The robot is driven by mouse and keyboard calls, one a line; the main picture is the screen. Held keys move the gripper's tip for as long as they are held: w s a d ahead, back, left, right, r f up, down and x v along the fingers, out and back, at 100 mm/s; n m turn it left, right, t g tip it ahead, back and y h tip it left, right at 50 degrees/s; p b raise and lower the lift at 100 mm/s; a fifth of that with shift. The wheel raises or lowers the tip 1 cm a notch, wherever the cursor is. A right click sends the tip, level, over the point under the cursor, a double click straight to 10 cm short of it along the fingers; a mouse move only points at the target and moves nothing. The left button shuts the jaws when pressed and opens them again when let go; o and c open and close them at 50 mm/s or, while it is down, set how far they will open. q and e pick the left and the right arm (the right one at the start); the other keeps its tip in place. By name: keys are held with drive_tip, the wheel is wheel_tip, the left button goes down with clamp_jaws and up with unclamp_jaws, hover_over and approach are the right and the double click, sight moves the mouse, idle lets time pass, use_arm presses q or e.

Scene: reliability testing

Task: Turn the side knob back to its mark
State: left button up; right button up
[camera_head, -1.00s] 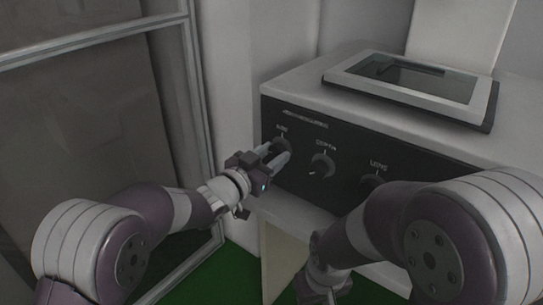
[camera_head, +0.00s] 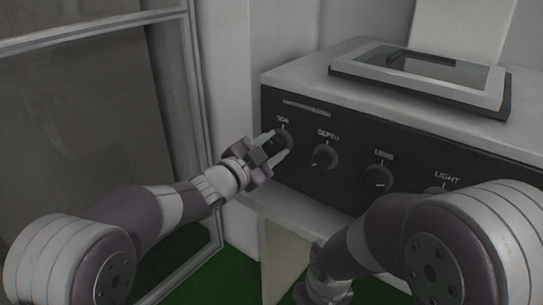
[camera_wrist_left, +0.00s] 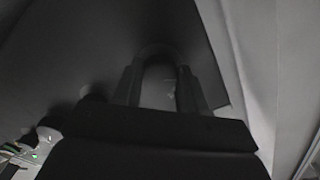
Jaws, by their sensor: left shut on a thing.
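The leftmost knob (camera_head: 286,137), dark and round, sits on the black front panel (camera_head: 335,189) of a light grey machine. Its small label above is too blurred to read surely. My left gripper (camera_head: 279,145) is shut on this knob, one finger above and one below it, its wrist rolled. In the left wrist view the two dark fingers (camera_wrist_left: 158,88) stand on either side of the knob's rounded grey shape (camera_wrist_left: 158,65). The knob's pointer and mark cannot be made out. My right arm comes in from the right, but its gripper does not show.
To the right on the panel are the depth knob (camera_head: 325,157), the lens knob (camera_head: 379,178) and a partly hidden light knob. A framed glass plate (camera_head: 425,75) lies on the machine's top. A metal-framed panel (camera_head: 95,130) stands at the left.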

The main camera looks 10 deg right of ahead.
use_arm(q)
drive_tip(key=m+b, duration=0.4)
drive_tip(key=m, duration=0.2)
drive_tip(key=shift+f+b, duration=0.2)
drive_tip(key=shift+b, duration=0.15)
drive_tip(key=m+b, duration=0.3)
drive_tip(key=m, duration=0.2)
drive_tip(key=shift+r, duration=0.15)
drive_tip(key=shift+m, duration=0.4)
drive_tip(key=o, duration=1.1)
drive_tip(key=shift+r, duration=0.1)
drive_tip(key=shift+c, duration=0.2)
drive_tip(key=p+v, duration=0.1)
drive_tip(key=v, duration=1.1)
drive_tip(key=shift+s+a, duration=0.2)
drive_tip(key=shift+a, duration=0.1)
